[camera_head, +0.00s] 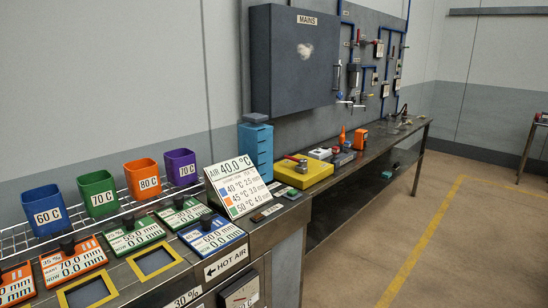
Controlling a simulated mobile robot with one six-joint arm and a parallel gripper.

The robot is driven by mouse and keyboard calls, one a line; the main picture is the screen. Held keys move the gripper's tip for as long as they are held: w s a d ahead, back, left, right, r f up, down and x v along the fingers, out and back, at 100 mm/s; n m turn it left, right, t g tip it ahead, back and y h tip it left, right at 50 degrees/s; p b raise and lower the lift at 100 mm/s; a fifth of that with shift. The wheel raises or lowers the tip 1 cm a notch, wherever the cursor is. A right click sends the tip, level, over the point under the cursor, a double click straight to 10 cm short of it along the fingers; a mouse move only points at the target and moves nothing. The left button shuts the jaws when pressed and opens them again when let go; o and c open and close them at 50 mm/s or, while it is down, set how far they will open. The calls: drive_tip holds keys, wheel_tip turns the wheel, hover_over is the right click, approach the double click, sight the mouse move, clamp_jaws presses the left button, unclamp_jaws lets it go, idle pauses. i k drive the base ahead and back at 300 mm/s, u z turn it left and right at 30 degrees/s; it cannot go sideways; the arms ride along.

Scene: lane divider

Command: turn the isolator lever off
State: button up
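A dark grey cabinet (292,58) marked MAINS hangs on the back wall, its door shut. A slim upright handle (337,76) sits at its right edge; I cannot tell whether this is the isolator lever. A grey board (370,28) to its right carries blue pipes and several small devices with levers or knobs, such as a red-and-white one (379,48). They are too small to tell which is the isolator lever or how it is set. My gripper is not in view.
A long dark workbench (378,158) runs below the board, with a yellow tray (318,175) and small items. In front is a console with coloured bins (98,193), labelled plates and an AIR 40.0 °C sign (236,186). Open floor (450,235) with a yellow line lies right.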

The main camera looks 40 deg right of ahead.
sight(300, 162)
drive_tip(key=u, duration=0.15)
drive_tip(key=k, duration=1.15)
drive_tip(key=z, duration=1.2)
drive_tip(key=i, duration=0.7)
drive_tip(key=u, duration=0.15)
